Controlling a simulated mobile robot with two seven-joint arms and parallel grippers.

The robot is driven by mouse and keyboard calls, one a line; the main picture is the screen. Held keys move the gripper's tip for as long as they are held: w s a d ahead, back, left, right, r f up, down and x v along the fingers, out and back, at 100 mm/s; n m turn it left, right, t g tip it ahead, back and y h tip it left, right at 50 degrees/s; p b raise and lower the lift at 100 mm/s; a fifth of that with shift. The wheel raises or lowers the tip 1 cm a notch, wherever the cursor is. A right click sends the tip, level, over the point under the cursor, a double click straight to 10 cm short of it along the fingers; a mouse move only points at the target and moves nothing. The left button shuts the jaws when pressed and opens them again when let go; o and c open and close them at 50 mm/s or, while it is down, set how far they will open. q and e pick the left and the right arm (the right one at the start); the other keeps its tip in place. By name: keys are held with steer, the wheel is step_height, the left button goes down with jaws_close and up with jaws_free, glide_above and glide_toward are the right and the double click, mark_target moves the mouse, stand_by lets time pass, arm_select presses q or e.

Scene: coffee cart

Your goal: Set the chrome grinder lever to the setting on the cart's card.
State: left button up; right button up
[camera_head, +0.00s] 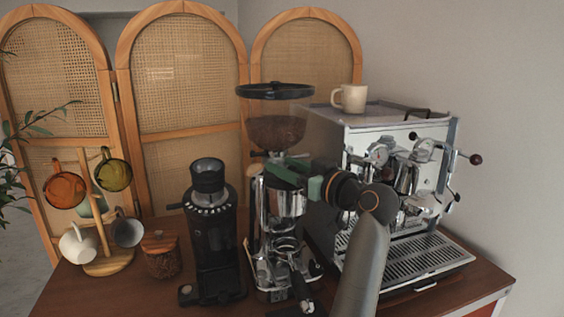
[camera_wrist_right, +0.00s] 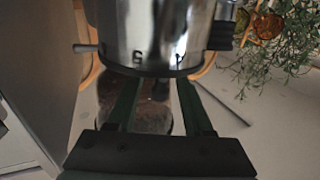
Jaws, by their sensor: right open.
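The chrome grinder (camera_head: 285,203) stands mid-cart in the head view, its clear hopper (camera_head: 276,132) of dark beans on top. In the right wrist view its chrome collar (camera_wrist_right: 150,35) fills the top, with a numeral like a 6 and a dark mark on it. My left gripper is out of view. I see no readable card.
A black grinder (camera_head: 210,240) stands just left, with a wooden-lidded jar (camera_head: 162,256) and mug tree (camera_head: 105,262) beyond. The espresso machine (camera_head: 400,165) stands close right, a cream cup (camera_head: 350,98) on top.

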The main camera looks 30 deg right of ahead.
steer(key=shift+w+a, duration=0.1)
steer(key=shift+w, duration=0.6)
steer(key=shift+c, duration=0.3)
jaws_close()
stand_by(0.7)
